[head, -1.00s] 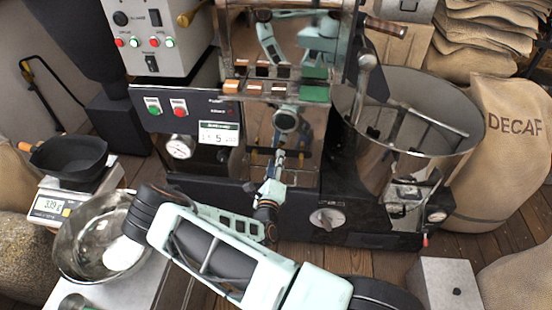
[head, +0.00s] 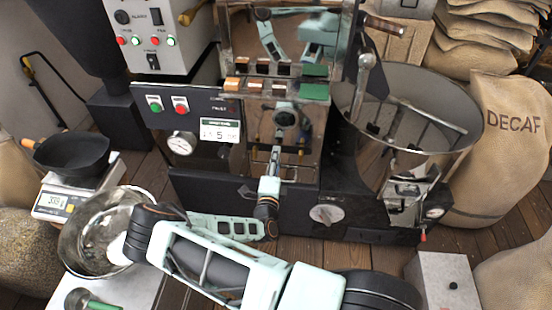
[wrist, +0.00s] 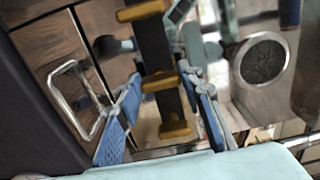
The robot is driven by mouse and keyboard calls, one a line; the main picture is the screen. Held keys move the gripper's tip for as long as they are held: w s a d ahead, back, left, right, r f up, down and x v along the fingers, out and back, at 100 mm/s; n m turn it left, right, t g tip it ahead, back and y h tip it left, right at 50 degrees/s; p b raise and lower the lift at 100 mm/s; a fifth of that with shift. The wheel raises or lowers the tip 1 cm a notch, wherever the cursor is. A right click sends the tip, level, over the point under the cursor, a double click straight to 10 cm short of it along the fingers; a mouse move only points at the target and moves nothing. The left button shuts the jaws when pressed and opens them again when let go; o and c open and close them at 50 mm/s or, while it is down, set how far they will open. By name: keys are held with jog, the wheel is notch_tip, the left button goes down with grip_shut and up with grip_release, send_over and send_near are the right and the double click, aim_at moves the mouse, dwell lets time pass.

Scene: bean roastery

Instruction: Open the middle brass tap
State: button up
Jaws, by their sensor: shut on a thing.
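In the wrist view a dark upright bar carries a row of three brass taps: one at the top (wrist: 143,10), the middle brass tap (wrist: 160,81) and one at the bottom (wrist: 175,130). My gripper (wrist: 162,78) has its blue-padded fingers on both sides of the middle tap, shut on it. The tap's bar lies crosswise between the fingertips. In the head view my gripper (head: 274,158) reaches to the low front of the steel roasting machine (head: 330,180). There the middle tap is hidden by my gripper.
A steel-framed round port (wrist: 263,60) and a bent metal handle (wrist: 75,98) flank the bar in the wrist view. In the head view the drum (head: 415,110) stands right of the machine. A metal bowl (head: 85,235) and scale (head: 57,203) are at left.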

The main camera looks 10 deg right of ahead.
dwell(0.3)
jog(key=o, duration=1.2)
jog(key=shift+c, duration=0.2)
jog(key=v, duration=1.2)
jog(key=shift+r, duration=0.1)
